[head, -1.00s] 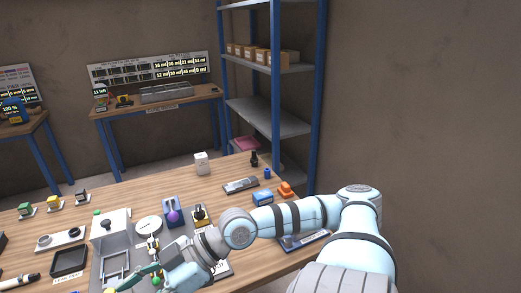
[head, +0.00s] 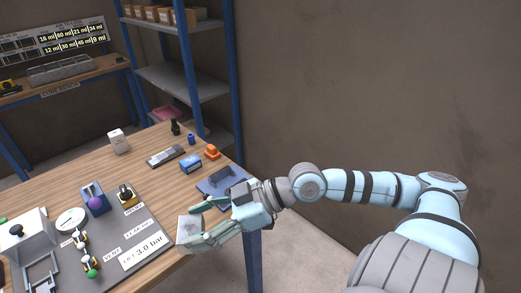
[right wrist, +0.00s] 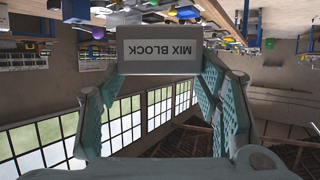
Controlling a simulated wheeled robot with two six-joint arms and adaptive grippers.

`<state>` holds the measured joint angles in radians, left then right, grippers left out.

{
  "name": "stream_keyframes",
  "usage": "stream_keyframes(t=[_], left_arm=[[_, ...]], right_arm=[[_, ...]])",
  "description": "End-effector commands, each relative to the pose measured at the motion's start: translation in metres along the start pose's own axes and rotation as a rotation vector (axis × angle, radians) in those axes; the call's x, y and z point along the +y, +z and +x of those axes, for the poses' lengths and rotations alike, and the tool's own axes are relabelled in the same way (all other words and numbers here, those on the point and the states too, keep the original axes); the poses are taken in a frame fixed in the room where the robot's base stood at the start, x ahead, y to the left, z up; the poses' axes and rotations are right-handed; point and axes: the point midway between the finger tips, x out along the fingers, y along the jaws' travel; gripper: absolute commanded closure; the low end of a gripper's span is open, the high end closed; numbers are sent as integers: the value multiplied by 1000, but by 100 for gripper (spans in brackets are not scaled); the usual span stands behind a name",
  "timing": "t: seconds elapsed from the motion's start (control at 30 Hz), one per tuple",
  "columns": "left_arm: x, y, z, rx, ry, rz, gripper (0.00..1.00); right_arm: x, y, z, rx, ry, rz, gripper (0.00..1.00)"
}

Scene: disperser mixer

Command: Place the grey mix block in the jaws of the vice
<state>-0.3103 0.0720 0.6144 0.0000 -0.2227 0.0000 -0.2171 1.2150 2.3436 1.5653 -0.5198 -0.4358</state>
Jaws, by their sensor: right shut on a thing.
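The grey mix block (head: 187,229) is held between the fingers of my right gripper (head: 198,222), above the front right edge of the table. In the right wrist view the block (right wrist: 158,57) shows its label "MIX BLOCK" upside down, and my right gripper (right wrist: 157,82) is shut on it. My left gripper is not in view.
A grey panel (head: 150,226) with a pressure label lies left of the block. A blue box (head: 191,164), an orange object (head: 212,152) and a flat grey device (head: 165,156) stand behind the vice. A shelf rack (head: 185,80) stands beyond the table.

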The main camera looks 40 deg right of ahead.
Motion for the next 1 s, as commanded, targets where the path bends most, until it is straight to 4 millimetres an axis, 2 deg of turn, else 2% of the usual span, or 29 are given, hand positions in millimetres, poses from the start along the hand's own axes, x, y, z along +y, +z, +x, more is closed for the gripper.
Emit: stream_keyframes(t=[0.17,0.23,0.4,0.5,0.6,0.67,0.73,0.87,1.0], left_arm=[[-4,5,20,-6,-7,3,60],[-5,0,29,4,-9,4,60],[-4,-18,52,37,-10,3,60],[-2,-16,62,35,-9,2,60],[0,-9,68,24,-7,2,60],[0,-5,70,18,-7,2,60],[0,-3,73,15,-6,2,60],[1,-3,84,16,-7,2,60],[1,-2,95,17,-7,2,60]], right_arm=[[70,7,2,10,139,57,84],[110,8,-3,11,237,97,84],[211,2,-34,14,537,221,84],[253,-2,-55,13,696,291,84],[279,-5,-72,10,809,340,84],[288,-4,-78,7,851,358,84],[293,4,-78,2,876,368,84],[293,43,-63,-3,879,371,84],[292,91,-43,-2,878,370,84]])
